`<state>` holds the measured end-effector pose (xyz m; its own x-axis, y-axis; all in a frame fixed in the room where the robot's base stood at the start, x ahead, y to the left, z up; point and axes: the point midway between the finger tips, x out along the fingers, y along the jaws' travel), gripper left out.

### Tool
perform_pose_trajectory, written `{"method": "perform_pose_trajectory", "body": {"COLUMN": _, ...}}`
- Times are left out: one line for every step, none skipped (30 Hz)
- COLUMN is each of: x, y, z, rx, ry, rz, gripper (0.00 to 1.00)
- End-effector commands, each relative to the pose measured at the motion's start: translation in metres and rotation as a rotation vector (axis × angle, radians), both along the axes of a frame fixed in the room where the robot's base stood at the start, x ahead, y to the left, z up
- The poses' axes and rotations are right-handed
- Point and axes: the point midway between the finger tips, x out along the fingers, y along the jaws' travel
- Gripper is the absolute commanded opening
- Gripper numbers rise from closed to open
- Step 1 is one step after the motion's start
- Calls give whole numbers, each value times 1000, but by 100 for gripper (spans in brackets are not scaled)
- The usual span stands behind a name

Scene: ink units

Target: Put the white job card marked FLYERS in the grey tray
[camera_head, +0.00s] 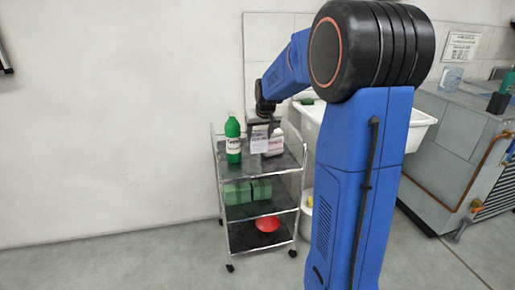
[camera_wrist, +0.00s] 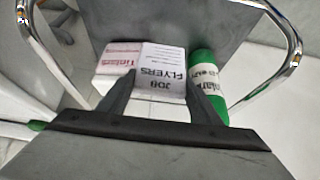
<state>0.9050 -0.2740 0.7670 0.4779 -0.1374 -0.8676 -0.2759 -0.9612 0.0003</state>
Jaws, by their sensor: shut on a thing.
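In the head view the card (camera_head: 259,144) shows as a pale sheet below my gripper (camera_head: 260,128), over the top shelf of a trolley. I cannot tell whether its lower edge touches the shelf. I cannot make out a separate grey tray in either view.
A green bottle (camera_head: 233,140) and a white container with red lettering (camera_head: 275,143) stand close on either side on the trolley's top shelf (camera_head: 241,169). Green packs (camera_head: 247,191) and a red bowl (camera_head: 268,224) sit below. A white sink (camera_head: 419,121) is behind my arm.

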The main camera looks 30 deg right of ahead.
Motion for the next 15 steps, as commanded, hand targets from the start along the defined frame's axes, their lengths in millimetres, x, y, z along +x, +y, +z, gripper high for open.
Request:
{"method": "perform_pose_trajectory", "body": {"x": 0, "y": 0, "z": -8, "rx": 1, "ry": 2, "rz": 0, "gripper": 36}}
{"method": "perform_pose_trajectory", "body": {"x": 0, "y": 0, "z": -11, "rx": 0, "ry": 1, "rz": 0, "gripper": 36}}
{"method": "perform_pose_trajectory", "body": {"x": 0, "y": 0, "z": -14, "rx": 0, "ry": 1, "rz": 0, "gripper": 36}}
{"method": "perform_pose_trajectory", "body": {"x": 0, "y": 0, "z": -16, "rx": 0, "ry": 1, "rz": 0, "gripper": 36}}
{"method": "perform_pose_trajectory", "body": {"x": 0, "y": 0, "z": -18, "rx": 0, "ry": 1, "rz": 0, "gripper": 36}}
{"method": "perform_pose_trajectory", "body": {"x": 0, "y": 0, "z": -20, "rx": 0, "ry": 1, "rz": 0, "gripper": 36}}
{"method": "perform_pose_trajectory", "body": {"x": 0, "y": 0, "z": -22, "rx": 0, "ry": 0, "rz": 0, "gripper": 36}}
{"method": "perform_pose_trajectory", "body": {"x": 0, "y": 0, "z": -23, "rx": 0, "ry": 1, "rz": 0, "gripper": 36}}
{"method": "perform_pose_trajectory", "body": {"x": 0, "y": 0, "z": -27, "rx": 0, "ry": 1, "rz": 0, "gripper": 36}}
{"method": "perform_pose_trajectory", "body": {"x": 0, "y": 0, "z": -30, "rx": 1, "ry": 2, "rz": 0, "gripper": 36}}
{"method": "perform_pose_trajectory", "body": {"x": 0, "y": 0, "z": -34, "rx": 1, "ry": 2, "rz": 0, "gripper": 36}}
{"method": "perform_pose_trajectory", "body": {"x": 0, "y": 0, "z": -39, "rx": 0, "ry": 1, "rz": 0, "gripper": 36}}
{"method": "perform_pose_trajectory", "body": {"x": 0, "y": 0, "z": -43, "rx": 0, "ry": 1, "rz": 0, "gripper": 36}}
{"method": "perform_pose_trajectory", "body": {"x": 0, "y": 0, "z": -47, "rx": 1, "ry": 2, "rz": 0, "gripper": 36}}
{"method": "perform_pose_trajectory", "body": {"x": 0, "y": 0, "z": -52, "rx": 1, "ry": 2, "rz": 0, "gripper": 36}}
